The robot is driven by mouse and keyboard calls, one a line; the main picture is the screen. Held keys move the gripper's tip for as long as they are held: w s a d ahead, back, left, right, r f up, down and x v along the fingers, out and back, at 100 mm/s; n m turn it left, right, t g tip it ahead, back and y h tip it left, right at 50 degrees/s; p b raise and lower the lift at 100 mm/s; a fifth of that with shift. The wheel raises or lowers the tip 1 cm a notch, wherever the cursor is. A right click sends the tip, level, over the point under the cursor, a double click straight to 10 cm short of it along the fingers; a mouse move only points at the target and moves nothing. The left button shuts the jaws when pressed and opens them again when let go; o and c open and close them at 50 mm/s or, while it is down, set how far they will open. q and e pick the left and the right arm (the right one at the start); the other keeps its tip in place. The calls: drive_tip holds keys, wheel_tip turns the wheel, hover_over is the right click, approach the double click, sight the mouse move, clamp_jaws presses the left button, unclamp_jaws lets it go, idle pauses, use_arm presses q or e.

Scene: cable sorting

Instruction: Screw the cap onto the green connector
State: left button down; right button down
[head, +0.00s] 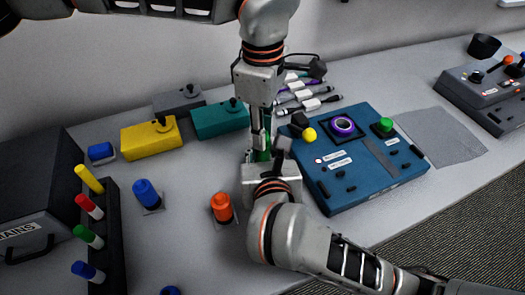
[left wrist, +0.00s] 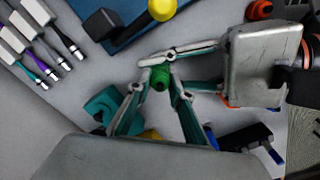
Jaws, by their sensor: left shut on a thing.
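My left gripper (head: 260,150) points down near the middle of the table and is shut on a green piece (head: 264,141). In the left wrist view the left fingertips (left wrist: 162,72) close on both sides of this round green piece (left wrist: 160,80). I cannot tell whether it is the cap, the connector or both together. My right gripper (head: 268,166) comes up from below, and its fingers reach the same green piece from the side. Whether they are closed on it is hidden by overlapping fingers.
A blue panel box (head: 345,185) with a yellow knob stands close on the right. Yellow (head: 150,138) and teal (head: 218,121) boxes stand behind left. An orange connector (head: 221,207) and a blue one (head: 147,194) stand in front left. White-plugged cables (head: 308,105) lie behind.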

use_arm(q)
drive_tip(key=shift+m, duration=0.3)
drive_tip(key=c, duration=1.7)
unclamp_jaws()
drive_tip(key=shift+r, duration=0.15)
wheel_tip(320, 180, up, 12)
drive_tip(key=shift+f, duration=0.1)
use_arm(e)
drive_tip(key=c, duration=1.7)
unclamp_jaws()
drive_tip(key=shift+s, duration=0.1)
